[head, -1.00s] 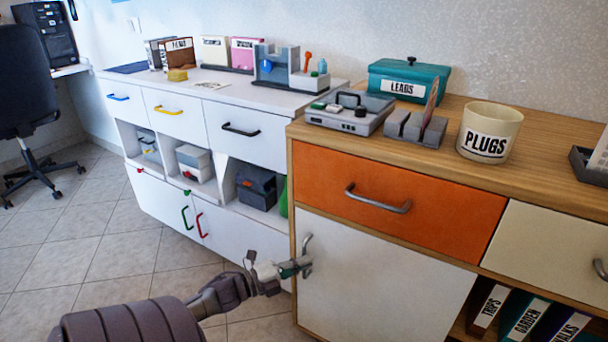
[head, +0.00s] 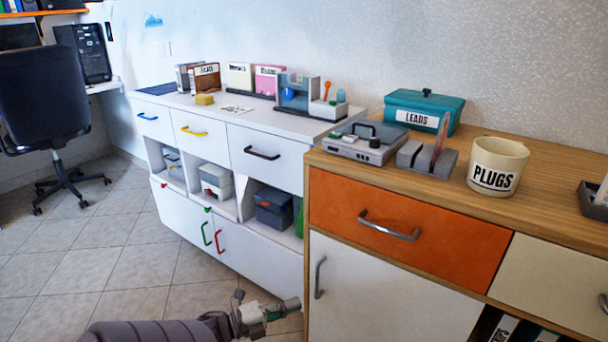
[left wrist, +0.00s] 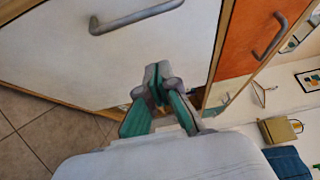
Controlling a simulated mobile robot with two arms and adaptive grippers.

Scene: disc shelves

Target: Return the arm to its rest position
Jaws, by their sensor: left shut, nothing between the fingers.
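My left gripper (head: 291,305) is low in the head view, just left of the wooden cabinet's edge and below the level of the white door's handle. In the left wrist view its fingertips (left wrist: 157,75) are together with nothing between them. The white cabinet door (head: 375,285) is closed, and its grey handle (head: 319,278) stands apart from the gripper. That handle also shows at the top of the left wrist view (left wrist: 135,18). My right gripper is in neither view.
The orange drawer (head: 400,215) above the door is closed. A white cabinet (head: 275,262) with closed drawers and open compartments stands to the left. An office chair (head: 45,110) is at the far left. The tiled floor (head: 130,265) between them is clear.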

